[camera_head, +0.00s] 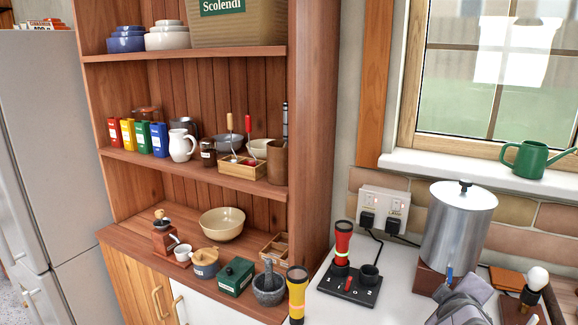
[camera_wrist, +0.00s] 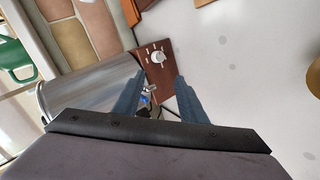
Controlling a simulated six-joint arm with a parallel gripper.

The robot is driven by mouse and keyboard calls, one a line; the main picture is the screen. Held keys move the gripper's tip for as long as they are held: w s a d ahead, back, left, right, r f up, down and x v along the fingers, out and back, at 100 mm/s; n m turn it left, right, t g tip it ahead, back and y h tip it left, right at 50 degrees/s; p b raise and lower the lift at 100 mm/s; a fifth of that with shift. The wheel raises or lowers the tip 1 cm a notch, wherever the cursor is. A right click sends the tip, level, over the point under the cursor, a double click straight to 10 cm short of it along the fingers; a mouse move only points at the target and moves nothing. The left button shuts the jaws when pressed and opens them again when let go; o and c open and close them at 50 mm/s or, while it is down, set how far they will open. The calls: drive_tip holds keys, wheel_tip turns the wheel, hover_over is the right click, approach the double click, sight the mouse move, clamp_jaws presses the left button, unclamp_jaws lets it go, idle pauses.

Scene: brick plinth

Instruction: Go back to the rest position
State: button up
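My gripper (camera_head: 460,290) is at the lower right of the head view, low over the white worktop in front of the metal urn (camera_head: 458,225). In the wrist view my gripper (camera_wrist: 158,80) has its two blue-grey fingers apart, with a clear gap between them. A small tap with a blue lever (camera_wrist: 146,98) shows in that gap, below the urn (camera_wrist: 85,90). I cannot tell whether a finger touches it. Nothing is held that I can see.
A red torch (camera_head: 342,243) stands in a black dock (camera_head: 350,288). A yellow torch (camera_head: 297,292) stands left of it. A bulb on a stand (camera_head: 536,280) is close to my gripper's right. The shelf unit (camera_head: 200,165) fills the left.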

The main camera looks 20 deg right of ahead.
drive_tip(key=a+m+g+y+p, duration=0.1)
drive_tip(key=a+p, duration=0.1)
drive_tip(key=a, duration=0.3)
drive_tip(key=a+f+g+y+p, duration=0.1)
drive_tip(key=a+y+p, duration=0.1)
drive_tip(key=a, duration=0.4)
drive_tip(key=w+a+f+m+g+y+p, duration=0.1)
drive_tip(key=a+p, duration=0.3)
drive_tip(key=a, duration=0.1)
drive_tip(key=shift+a+f+m+y, duration=0.15)
drive_tip(key=shift+a+m+y, duration=0.15)
drive_tip(key=s+a+p, duration=0.1)
drive_tip(key=a, duration=0.2)
drive_tip(key=s+a+g+y+p, duration=0.1)
drive_tip(key=a, duration=0.2)
drive_tip(key=s+a+g+y+p, duration=0.1)
drive_tip(key=a, duration=0.2)
drive_tip(key=shift+f+m, duration=0.25)
drive_tip(key=shift+m, duration=0.05)
drive_tip(key=s+a+g+y+p, duration=0.2)
drive_tip(key=s+a, duration=0.3)
drive_tip(key=a, duration=0.4)
drive_tip(key=shift+s+a+r+g+p, duration=0.15)
drive_tip(key=shift+s+g+p, duration=0.15)
drive_tip(key=shift+p, duration=0.3)
